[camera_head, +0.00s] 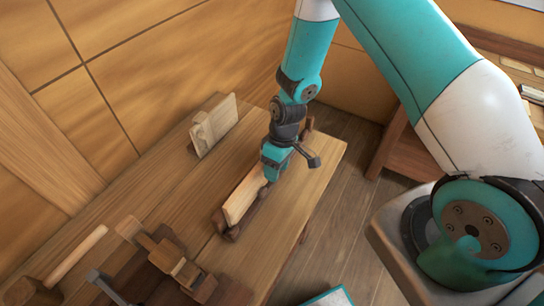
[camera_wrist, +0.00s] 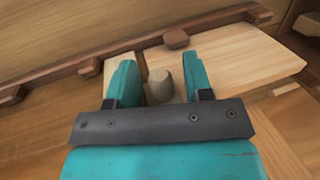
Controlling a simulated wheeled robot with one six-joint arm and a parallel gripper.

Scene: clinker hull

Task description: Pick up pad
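A gap shows on each side of the knob; the fingers are apart. In the head view, my gripper (camera_head: 276,162) is low over the bench, at the far end of a pale plank (camera_head: 243,197). It hides what lies beneath it there.
A dark rail (camera_wrist: 62,76) with pegs crosses behind the fingers, with a pale board (camera_wrist: 240,58) at right.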

